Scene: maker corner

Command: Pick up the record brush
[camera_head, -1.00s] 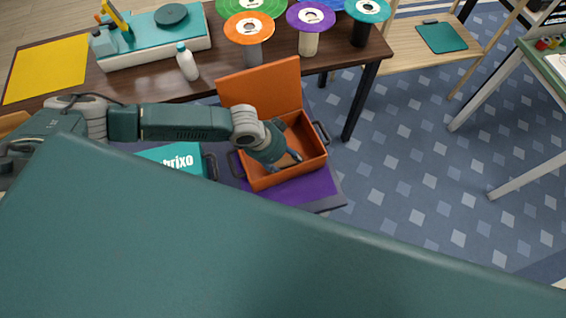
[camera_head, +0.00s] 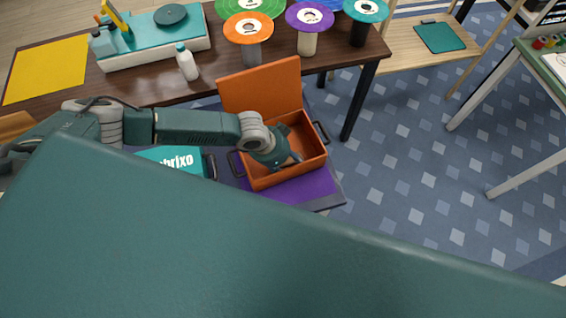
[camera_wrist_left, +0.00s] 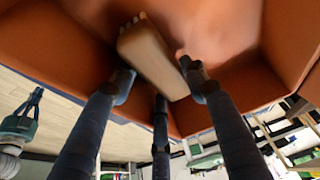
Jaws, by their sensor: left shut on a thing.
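The record brush (camera_wrist_left: 150,55) is a pale tan block with a light tufted end in the left wrist view. It lies between my left gripper's dark fingers (camera_wrist_left: 160,82), which are shut on it. In the head view my left gripper (camera_head: 284,163) is down inside an open orange case (camera_head: 262,182), and only a small tan part of the brush (camera_head: 295,157) shows beside it. The gripper hides the rest. I cannot tell whether the brush still touches the case floor. My right gripper is in neither view.
The case's lid (camera_head: 262,87) stands up at its back. The case is on a purple surface (camera_head: 312,188), with a teal box (camera_head: 172,160) to its left. Behind is a dark table (camera_head: 150,86) with a turntable (camera_head: 150,46), a white bottle (camera_head: 187,64) and coloured discs on stands.

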